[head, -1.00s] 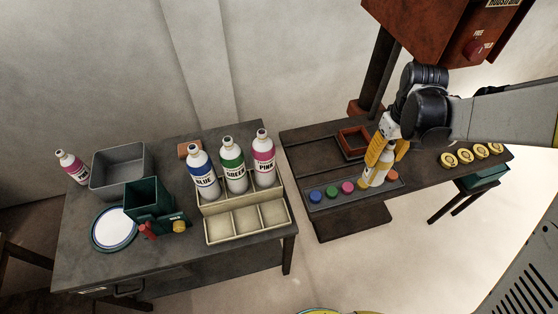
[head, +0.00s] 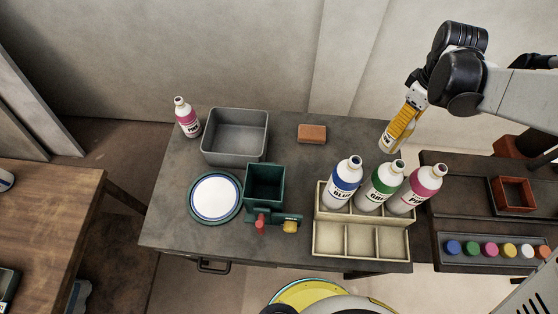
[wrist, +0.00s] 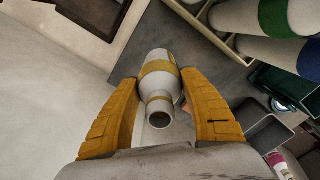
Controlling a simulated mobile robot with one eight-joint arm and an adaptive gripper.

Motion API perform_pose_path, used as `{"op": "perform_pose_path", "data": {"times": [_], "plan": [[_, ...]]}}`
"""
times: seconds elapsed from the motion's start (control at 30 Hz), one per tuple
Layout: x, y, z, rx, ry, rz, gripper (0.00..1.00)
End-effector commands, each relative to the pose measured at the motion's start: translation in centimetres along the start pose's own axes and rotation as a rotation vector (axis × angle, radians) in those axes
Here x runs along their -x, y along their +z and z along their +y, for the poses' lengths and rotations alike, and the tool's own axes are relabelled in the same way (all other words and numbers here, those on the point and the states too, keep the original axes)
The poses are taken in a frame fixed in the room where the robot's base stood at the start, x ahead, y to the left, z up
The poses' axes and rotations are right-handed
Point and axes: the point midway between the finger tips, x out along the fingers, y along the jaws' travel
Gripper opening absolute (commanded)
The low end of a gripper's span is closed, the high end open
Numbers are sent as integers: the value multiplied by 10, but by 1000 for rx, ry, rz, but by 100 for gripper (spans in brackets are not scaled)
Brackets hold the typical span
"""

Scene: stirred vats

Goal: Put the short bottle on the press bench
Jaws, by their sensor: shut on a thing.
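My gripper (head: 397,138) is shut on a white bottle with a yellow band (wrist: 157,68). It holds the bottle in the air by the back right corner of the grey table, behind the bottle rack; in the wrist view the bottle's open mouth faces the camera between the yellow fingers. A small pink-labelled bottle (head: 187,120) stands at the table's back left. Which bottle counts as the short one I cannot tell for sure. The dark press bench (head: 436,190) is at the right, partly out of frame.
A cream rack (head: 322,225) holds blue (head: 343,184), green (head: 382,188) and pink (head: 417,190) bottles, its front compartments empty. A grey bin (head: 235,150), green box (head: 265,185), plate (head: 215,198) and brick (head: 312,133) share the table. Several coloured caps and a red tray (head: 514,194) are on the bench.

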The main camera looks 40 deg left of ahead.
Motion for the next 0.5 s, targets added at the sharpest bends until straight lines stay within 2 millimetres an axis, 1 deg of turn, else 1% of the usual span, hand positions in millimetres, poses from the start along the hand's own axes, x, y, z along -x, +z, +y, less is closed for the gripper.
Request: {"op": "perform_pose_path", "data": {"times": [0.03,0.1,0.4,0.5], "plan": [[-13,1,0,-2,0,-1,11],[-18,1,0,-3,0,-1,11],[-20,1,0,-3,0,0,11],[-29,1,0,-4,0,0,11]]}}
